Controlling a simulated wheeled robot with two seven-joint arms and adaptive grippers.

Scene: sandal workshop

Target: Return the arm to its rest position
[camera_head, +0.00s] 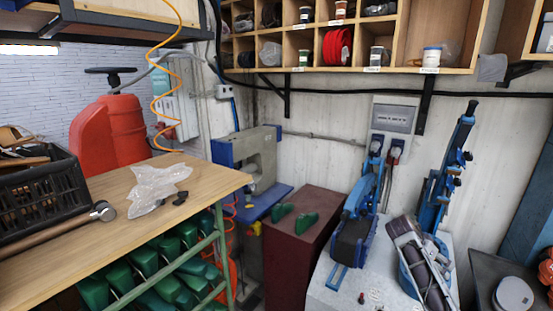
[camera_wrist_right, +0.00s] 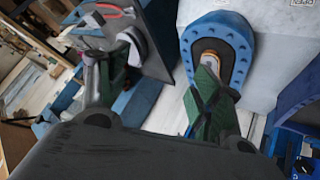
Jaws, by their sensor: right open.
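My right gripper (camera_head: 412,248) is low on the right of the head view, in front of the blue-and-grey machine. In the right wrist view its two fingers (camera_wrist_right: 155,80) are spread apart, with green on their inner sides. No held object shows between them. Behind the right finger is a blue horseshoe-shaped pad (camera_wrist_right: 240,40) with a brown-orange oval piece (camera_wrist_right: 209,54) inside it. I cannot tell whether the finger touches the pad. My left gripper is in neither view.
Two green lasts (camera_head: 282,212) lie on the maroon cabinet (camera_head: 291,252). Blue machine uprights (camera_head: 446,160) stand near the right arm. The wooden bench (camera_head: 110,205) holds a black crate (camera_head: 40,200), a hammer (camera_head: 103,211) and a clear bag (camera_head: 155,187). Red-handled pliers (camera_wrist_right: 112,9) show in the wrist view.

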